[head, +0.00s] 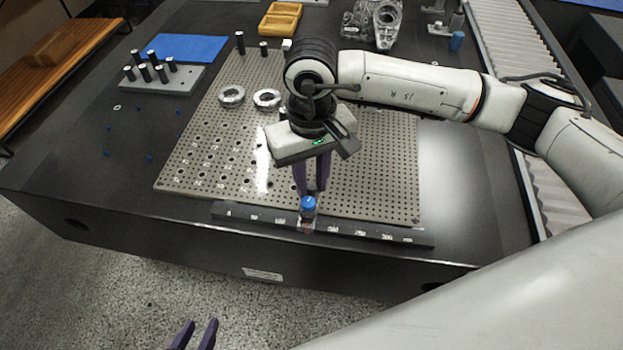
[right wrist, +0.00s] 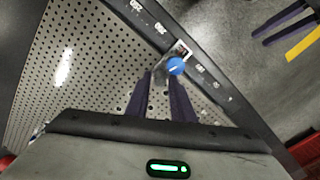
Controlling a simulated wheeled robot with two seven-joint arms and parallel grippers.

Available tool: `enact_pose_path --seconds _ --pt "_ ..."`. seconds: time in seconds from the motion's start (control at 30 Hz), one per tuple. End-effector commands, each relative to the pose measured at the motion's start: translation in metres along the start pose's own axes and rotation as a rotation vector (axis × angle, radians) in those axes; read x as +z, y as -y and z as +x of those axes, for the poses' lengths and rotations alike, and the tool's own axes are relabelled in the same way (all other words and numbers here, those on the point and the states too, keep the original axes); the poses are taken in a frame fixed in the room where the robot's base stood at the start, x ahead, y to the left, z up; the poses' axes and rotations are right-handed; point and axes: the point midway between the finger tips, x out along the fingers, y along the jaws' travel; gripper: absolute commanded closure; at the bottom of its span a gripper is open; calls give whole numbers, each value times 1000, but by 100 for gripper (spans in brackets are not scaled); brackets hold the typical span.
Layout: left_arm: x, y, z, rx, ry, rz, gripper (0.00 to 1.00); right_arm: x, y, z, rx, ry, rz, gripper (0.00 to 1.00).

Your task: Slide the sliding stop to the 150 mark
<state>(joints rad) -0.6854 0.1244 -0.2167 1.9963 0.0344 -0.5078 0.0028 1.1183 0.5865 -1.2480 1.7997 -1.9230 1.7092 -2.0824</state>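The sliding stop (head: 308,213), with a round blue knob on it, sits on the dark scale rail (head: 422,239) along the front edge of the perforated plate. It stands between the 100 and 200 labels, about where 150 falls; the label there is hidden or too small to read. In the right wrist view its blue knob (right wrist: 175,66) shows beyond the fingertips. My right gripper (head: 311,190) points down just behind the knob, its purple fingers apart; contact cannot be told. My left gripper (head: 202,325) is open and empty, low in front of the table.
The perforated plate (head: 385,160) fills the middle of the table. Two metal rings (head: 232,95) and a block with black pins (head: 165,83) lie further back. A blue mat (head: 187,48) and a yellow tray (head: 281,19) are at the rear. A roller conveyor (head: 505,45) runs along the right.

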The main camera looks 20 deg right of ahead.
Motion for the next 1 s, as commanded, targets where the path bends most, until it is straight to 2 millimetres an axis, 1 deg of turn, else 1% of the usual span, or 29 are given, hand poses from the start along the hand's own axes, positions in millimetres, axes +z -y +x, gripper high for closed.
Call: enact_pose_path --seconds 0.17,0.4,0.53,0.7,1.0 --pt "0 1 2 -1 0 0 69 -2 0 -26 -1 -7 0 78" --pt "0 1 2 -1 0 1 69 -1 0 -74 -1 -7 1 78" --pt "0 1 2 -1 -1 1 69 -1 0 -91 -1 -4 1 78" --pt "-2 1 1 -1 -5 1 69 0 0 -101 0 -2 1 78" --pt "-2 0 0 -1 -4 1 69 0 0 -101 -1 -2 1 78"
